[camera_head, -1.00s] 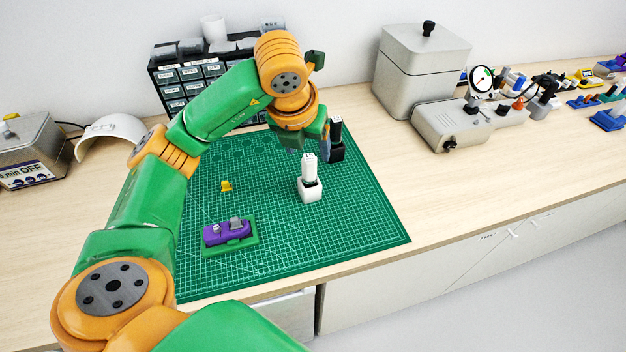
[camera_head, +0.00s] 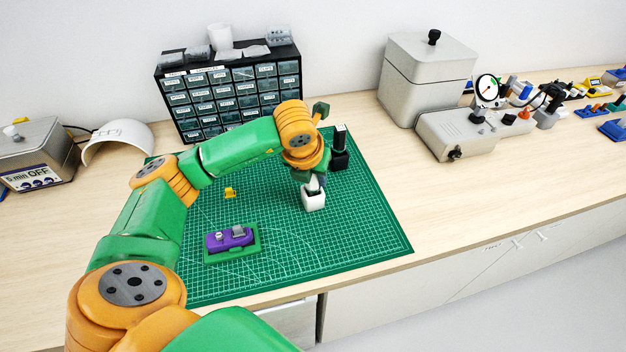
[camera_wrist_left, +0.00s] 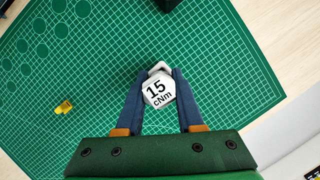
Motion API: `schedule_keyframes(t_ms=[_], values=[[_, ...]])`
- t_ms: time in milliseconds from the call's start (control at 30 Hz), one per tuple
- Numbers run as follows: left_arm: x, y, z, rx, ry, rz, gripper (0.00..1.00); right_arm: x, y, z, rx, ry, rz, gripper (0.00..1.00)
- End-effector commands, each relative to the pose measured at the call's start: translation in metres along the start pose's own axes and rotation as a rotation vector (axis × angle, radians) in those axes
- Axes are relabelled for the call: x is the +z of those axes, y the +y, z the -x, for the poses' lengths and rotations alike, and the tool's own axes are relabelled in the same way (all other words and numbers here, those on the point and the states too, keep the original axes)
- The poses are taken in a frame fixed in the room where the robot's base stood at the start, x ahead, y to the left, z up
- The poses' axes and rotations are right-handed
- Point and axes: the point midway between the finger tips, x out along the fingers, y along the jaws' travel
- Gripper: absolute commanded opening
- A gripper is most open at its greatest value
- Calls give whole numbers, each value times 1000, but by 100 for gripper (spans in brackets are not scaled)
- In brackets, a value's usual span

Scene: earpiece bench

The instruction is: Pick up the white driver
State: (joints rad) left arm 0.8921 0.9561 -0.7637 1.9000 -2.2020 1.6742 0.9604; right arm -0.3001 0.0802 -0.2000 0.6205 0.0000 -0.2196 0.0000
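The white driver (camera_head: 313,184) stands upright in a white holder (camera_head: 313,201) on the green mat. In the left wrist view its end cap (camera_wrist_left: 158,91), marked "15 cNm", sits between the two fingers. My left gripper (camera_head: 318,180) points down at the driver from above. In the left wrist view its fingers (camera_wrist_left: 159,82) flank the cap closely on both sides. I cannot tell whether they press on it. The gripper hides part of the driver in the head view. My right gripper is not in view.
A black driver in a black holder (camera_head: 339,160) stands just behind and to the right. A purple part in a green fixture (camera_head: 230,240) and a small yellow piece (camera_head: 230,193) lie on the mat (camera_head: 350,240). A drawer cabinet (camera_head: 230,98) stands behind. The mat's front right is clear.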

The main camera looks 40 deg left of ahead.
Motion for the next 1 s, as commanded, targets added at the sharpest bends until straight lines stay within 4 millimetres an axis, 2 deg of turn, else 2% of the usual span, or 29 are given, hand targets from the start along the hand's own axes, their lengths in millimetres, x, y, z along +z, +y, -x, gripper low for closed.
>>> schedule_keyframes(t_ms=[33,100,467,900,1000], values=[[0,0,0,0,0,0,15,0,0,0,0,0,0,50],[0,0,0,0,0,0,0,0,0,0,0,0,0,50],[4,-1,6,-2,-4,1,0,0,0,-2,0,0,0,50],[35,0,82,-2,-4,2,0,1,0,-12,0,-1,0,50],[38,0,91,-1,-2,1,0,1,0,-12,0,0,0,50]])
